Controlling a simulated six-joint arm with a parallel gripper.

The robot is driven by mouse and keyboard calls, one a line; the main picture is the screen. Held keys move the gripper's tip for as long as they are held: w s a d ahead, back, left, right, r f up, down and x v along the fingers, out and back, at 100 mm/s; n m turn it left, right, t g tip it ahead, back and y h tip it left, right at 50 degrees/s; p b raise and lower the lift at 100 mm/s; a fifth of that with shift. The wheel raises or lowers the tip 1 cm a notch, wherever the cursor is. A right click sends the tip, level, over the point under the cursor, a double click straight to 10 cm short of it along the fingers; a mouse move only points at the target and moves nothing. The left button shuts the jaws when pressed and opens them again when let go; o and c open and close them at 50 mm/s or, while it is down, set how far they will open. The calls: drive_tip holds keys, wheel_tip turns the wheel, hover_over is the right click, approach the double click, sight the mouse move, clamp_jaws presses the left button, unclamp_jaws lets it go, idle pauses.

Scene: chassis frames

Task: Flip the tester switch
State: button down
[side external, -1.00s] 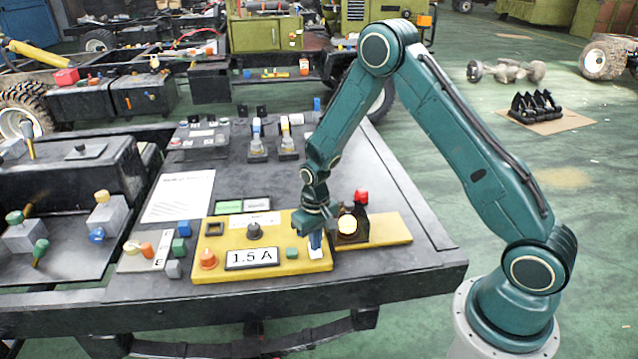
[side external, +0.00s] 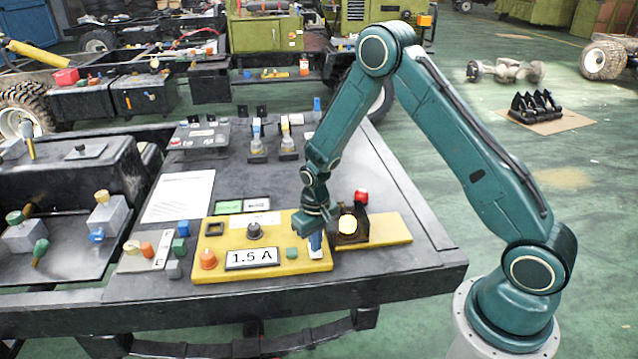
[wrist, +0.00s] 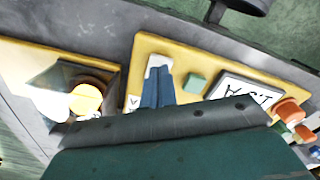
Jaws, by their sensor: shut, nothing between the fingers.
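The tester is a yellow panel (side external: 285,268) on the dark bench, with a "1.5 A" display (side external: 252,258), a black knob (side external: 254,231), an orange knob (side external: 208,259) and a small green button (side external: 292,253). My gripper (side external: 315,246) points down at the panel's right end. Its two blue fingers lie side by side, shut and empty, and they also show in the wrist view (wrist: 157,82). Their tips are at a small white piece (wrist: 155,62) on the panel. A switch lever there is not clearly visible, and I cannot tell whether the tips touch anything.
A lit round lamp (side external: 347,224) in a dark housing stands just right of my gripper, with a red knob (side external: 361,196) behind it. A white paper sheet (side external: 180,196) lies behind the panel. Several coloured blocks sit at its left. The bench's right strip is clear.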

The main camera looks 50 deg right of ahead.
drive_tip(key=shift+f, duration=0.75)
idle(0.7)
drive_tip(key=shift+r, duration=3.5)
drive_tip(key=shift+r, duration=0.15)
